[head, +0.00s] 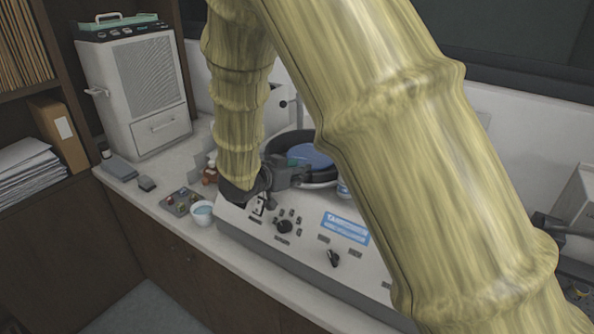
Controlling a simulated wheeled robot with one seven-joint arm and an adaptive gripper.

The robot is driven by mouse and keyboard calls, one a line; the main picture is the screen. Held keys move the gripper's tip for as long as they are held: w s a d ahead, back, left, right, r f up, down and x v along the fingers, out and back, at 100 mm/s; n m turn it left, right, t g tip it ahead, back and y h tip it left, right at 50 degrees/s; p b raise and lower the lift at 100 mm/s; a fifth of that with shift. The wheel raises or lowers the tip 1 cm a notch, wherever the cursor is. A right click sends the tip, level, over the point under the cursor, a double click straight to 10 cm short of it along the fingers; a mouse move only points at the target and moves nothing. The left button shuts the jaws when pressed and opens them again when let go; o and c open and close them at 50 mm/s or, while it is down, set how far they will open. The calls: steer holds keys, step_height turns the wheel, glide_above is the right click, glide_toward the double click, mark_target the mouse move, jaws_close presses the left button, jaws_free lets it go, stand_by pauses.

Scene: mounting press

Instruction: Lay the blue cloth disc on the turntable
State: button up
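The blue cloth disc (312,154) shows as a blue patch inside a dark round rim, partly behind my arm. The turntable (318,185) is the round part with a dark rim and pale lower edge on the grey machine. My arm hides its right side. I cannot tell whether the disc lies flat on it or is held just above. My gripper (290,174) is at the left edge of the turntable, close to the disc. Its fingertips are too small and dark to tell whether they are open or shut.
The sloped machine panel (300,235) carries knobs, switches and a blue label (345,228). A white cup (202,213) and a small tray (181,202) stand to its left. A white cabinet unit (140,90) stands at the back left. My arm covers much of the right side.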

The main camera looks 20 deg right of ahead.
steer(key=shift+o, duration=0.6)
steer(key=shift+s, duration=0.15)
steer(key=v, duration=0.7)
steer(key=shift+a+r, duration=0.1)
steer(key=shift+a, duration=0.05)
